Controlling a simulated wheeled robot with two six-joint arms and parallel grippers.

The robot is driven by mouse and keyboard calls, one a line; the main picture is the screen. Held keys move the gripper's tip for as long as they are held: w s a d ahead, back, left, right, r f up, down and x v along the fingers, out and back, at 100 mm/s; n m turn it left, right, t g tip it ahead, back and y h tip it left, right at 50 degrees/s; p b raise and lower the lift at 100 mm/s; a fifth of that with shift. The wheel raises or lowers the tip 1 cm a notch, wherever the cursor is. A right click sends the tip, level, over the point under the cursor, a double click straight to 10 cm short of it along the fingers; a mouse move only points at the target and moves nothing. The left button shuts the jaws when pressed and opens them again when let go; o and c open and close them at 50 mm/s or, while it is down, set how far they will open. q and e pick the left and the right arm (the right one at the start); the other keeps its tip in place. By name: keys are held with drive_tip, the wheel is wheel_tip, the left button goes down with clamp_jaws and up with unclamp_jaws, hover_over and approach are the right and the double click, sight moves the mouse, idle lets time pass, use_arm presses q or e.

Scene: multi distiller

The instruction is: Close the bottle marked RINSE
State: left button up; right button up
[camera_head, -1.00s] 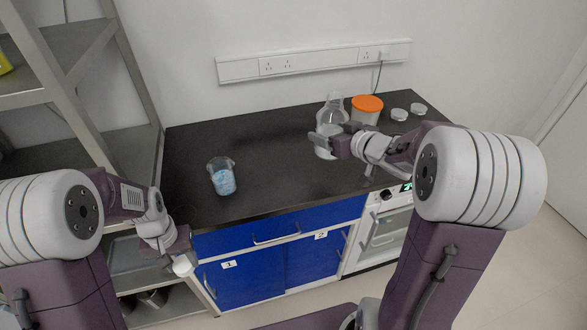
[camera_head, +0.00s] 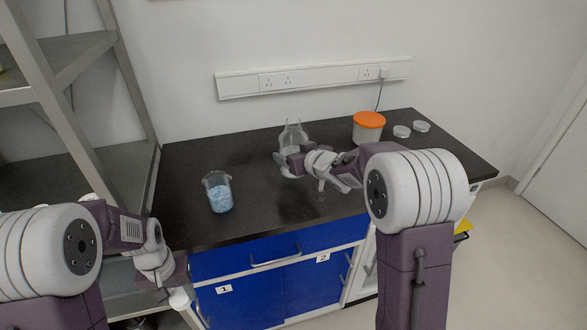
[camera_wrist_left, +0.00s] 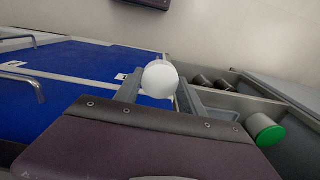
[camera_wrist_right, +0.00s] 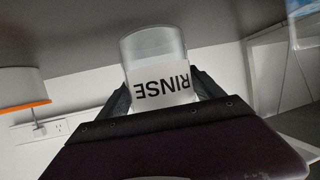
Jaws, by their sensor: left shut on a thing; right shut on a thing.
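The clear bottle (camera_head: 293,137) stands upright over the back of the dark counter, with no cap seen on its neck. My right gripper (camera_head: 290,165) is shut on it. In the right wrist view the bottle (camera_wrist_right: 152,45) is upside down in the picture, and its white label reads RINSE; its neck is hidden behind the gripper. I cannot tell whether its base touches the counter. My left gripper (camera_head: 181,292) is low in front of the blue cabinet, shut on a small round white cap-like piece (camera_wrist_left: 160,79).
A beaker with blue contents (camera_head: 219,193) stands on the counter's left part. A white tub with an orange lid (camera_head: 368,126) and two small dishes (camera_head: 402,131) stand at the back right. A metal shelf rack (camera_head: 60,110) is at the left.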

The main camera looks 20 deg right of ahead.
drive_tip(key=shift+r, duration=0.15)
